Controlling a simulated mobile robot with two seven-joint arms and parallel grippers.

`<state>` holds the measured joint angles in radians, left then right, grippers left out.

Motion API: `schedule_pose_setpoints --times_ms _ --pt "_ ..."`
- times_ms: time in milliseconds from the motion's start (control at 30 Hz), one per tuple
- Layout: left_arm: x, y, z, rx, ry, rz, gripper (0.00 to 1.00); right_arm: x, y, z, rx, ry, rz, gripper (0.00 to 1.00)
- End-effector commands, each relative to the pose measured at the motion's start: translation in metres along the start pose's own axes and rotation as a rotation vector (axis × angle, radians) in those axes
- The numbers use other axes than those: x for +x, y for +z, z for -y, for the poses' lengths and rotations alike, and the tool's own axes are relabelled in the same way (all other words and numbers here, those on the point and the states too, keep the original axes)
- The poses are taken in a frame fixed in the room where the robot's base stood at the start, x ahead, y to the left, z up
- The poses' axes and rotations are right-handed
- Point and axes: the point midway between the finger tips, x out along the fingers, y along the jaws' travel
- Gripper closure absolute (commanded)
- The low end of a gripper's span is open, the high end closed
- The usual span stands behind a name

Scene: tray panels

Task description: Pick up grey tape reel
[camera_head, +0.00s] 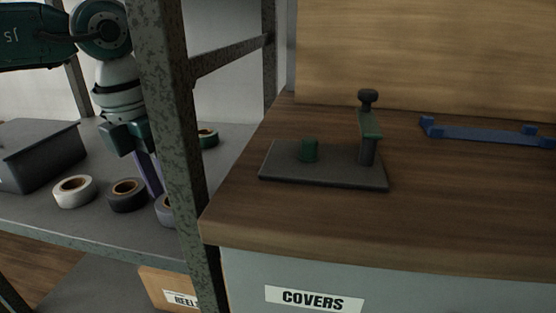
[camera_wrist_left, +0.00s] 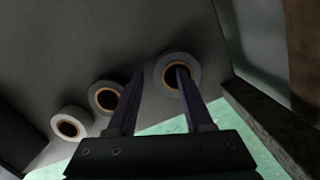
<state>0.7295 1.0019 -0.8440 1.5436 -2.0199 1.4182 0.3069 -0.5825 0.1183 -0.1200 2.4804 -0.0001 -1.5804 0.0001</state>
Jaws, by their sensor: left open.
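The grey tape reel (camera_head: 162,211) lies flat on the grey shelf, partly hidden behind the shelf's front post in the head view. In the left wrist view the grey reel (camera_wrist_left: 192,61) is the rightmost of three reels. My left gripper (camera_head: 151,180) points down, open, with purple fingers. In the left wrist view its fingertips (camera_wrist_left: 160,74) are at this reel: one appears over or in the hole, the other just outside the ring. I cannot tell how deep they reach. My right gripper is in no view.
A dark reel (camera_head: 126,204) and a white reel (camera_head: 62,194) lie to the left; a green reel (camera_head: 208,140) lies behind. A grey bin (camera_head: 50,160) stands further left. The steel post (camera_head: 172,130) is close on the right. A wooden bench (camera_head: 420,215) holds a fixture (camera_head: 290,168).

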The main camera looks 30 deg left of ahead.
Motion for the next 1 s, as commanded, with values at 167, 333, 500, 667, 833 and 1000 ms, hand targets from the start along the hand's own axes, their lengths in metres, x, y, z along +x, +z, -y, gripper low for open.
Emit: schedule_pose_setpoints --times_ms 167,333,500,667,833,1000 --pt "-0.0004 -0.0001 0.0 0.0 0.0 0.0 0.61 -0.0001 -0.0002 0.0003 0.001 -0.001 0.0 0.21" --pt "-0.0005 -0.0001 -0.0001 0.0 0.0 0.0 0.8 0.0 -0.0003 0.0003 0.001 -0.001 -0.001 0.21" --pt "-0.0005 -0.0001 -0.0001 0.0 0.0 0.0 0.99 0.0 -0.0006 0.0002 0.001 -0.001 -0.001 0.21" --pt "-0.0006 -0.0001 -0.0001 0.0 0.0 0.0 1.0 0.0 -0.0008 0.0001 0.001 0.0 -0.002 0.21" --pt "-0.0006 -0.0001 -0.0001 0.0 0.0 0.0 1.0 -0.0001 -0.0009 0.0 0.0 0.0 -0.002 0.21" --pt "-0.0007 0.0 0.0 0.0 0.0 0.0 1.0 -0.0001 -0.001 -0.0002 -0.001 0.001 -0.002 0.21"
